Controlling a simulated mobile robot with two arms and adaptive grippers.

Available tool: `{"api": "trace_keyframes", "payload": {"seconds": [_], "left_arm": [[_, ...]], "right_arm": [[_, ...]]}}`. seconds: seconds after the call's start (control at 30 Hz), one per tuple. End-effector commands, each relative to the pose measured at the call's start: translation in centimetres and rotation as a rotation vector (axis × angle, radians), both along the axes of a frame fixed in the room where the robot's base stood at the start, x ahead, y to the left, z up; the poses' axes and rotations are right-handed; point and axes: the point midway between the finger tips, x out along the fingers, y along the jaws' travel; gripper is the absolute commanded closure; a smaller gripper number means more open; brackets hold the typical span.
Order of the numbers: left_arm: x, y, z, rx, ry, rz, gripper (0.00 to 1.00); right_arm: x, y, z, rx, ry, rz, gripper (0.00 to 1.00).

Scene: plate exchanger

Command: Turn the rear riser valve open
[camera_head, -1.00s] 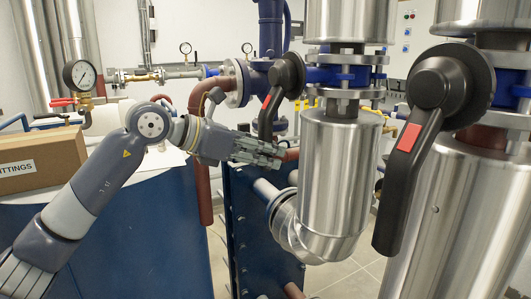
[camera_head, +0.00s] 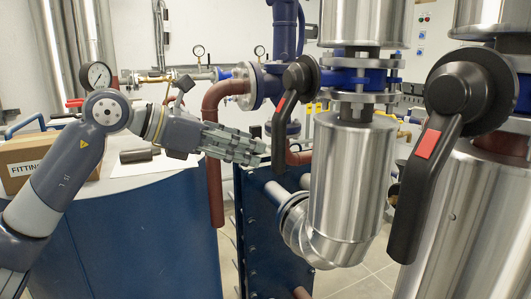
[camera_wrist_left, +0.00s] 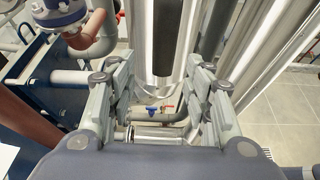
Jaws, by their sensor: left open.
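The rear riser valve has a black lever (camera_head: 279,128) with a red stripe, hanging down from its hub on the blue valve body (camera_head: 347,76). My left gripper (camera_head: 258,148) is just left of the lever's lower end in the head view, pointing right. In the left wrist view its jaws (camera_wrist_left: 163,76) are spread apart and empty. A black lever (camera_wrist_left: 163,40) shows beyond and between the fingertips there; contact is not visible. A nearer riser valve has a larger black lever (camera_head: 425,180), also hanging down. My right gripper is not in view.
Insulated silver pipes (camera_head: 347,180) stand close right of the rear lever. A red-brown pipe (camera_head: 213,150) and blue flanged piping (camera_head: 262,85) lie behind my gripper. A cardboard box (camera_head: 25,160) sits at the left, on a blue-sided unit (camera_head: 145,240).

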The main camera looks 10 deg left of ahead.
Motion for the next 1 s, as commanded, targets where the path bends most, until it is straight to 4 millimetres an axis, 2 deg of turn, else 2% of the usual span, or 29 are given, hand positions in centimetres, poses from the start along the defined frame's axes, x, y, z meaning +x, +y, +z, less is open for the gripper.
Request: {"api": "trace_keyframes", "payload": {"seconds": [0.1, 0.23, 0.73, 0.87, 1.0], "left_arm": [[-1.1, 1.6, 0.7, 0.001, -0.001, 0.001, 0.53], [-1.8, 2.5, 1.2, 0.001, -0.001, 0.001, 0.53], [-2.0, 2.8, 1.4, 0.0, 0.0, -0.001, 0.53], [-2.3, 1.1, 0.9, -0.058, 0.01, -0.039, 0.53], [-3.5, -3.8, 0.2, -0.286, 0.047, -0.146, 0.53]], "right_arm": [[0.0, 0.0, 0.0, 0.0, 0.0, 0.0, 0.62], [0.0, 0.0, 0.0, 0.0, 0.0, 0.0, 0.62], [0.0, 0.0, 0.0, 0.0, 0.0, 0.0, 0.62], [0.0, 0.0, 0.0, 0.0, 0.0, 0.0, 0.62], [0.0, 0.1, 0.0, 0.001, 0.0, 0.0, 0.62]]}}
